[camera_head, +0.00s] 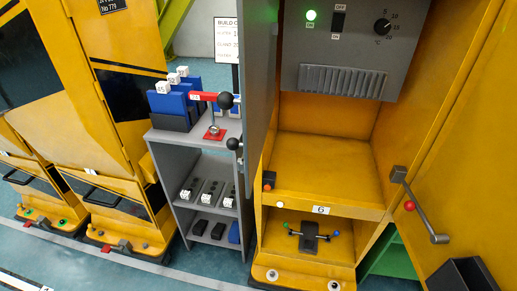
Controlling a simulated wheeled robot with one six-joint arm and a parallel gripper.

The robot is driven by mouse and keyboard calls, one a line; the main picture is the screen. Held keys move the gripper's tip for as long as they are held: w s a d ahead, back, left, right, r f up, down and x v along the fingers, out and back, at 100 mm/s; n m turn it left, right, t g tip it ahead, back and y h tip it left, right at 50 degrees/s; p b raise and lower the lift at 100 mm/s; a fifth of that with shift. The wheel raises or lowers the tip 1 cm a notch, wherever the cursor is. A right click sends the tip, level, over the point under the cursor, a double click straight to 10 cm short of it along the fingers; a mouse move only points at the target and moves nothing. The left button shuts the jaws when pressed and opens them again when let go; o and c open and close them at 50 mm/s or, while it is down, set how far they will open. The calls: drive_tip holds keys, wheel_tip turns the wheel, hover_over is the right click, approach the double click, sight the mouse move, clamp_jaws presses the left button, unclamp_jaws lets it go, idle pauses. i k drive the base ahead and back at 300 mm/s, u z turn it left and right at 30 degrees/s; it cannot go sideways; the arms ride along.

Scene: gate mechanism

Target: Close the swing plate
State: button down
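A tall grey plate (260,75) stands swung out at the left side of a yellow cabinet opening, seen at a steep angle. It looks like the swing plate, but no label confirms this. A black ball knob (235,144) shows at its left edge. The yellow cabinet (325,163) is open at the front, and its upper bay is empty. A grey crank handle (427,217) with a red knob is on the right side of the opening. The plate's hinge and lower end are not clearly visible. My gripper is not in this view.
A grey control panel (345,45) with a lit green lamp is at the cabinet's top. Other yellow machines (110,100) stand further left. Blue-green floor shows at lower left.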

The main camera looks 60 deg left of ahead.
sight(257, 46)
drive_tip(key=k, duration=0.8)
drive_tip(key=u, duration=1.65)
drive_tip(key=i, duration=0.5)
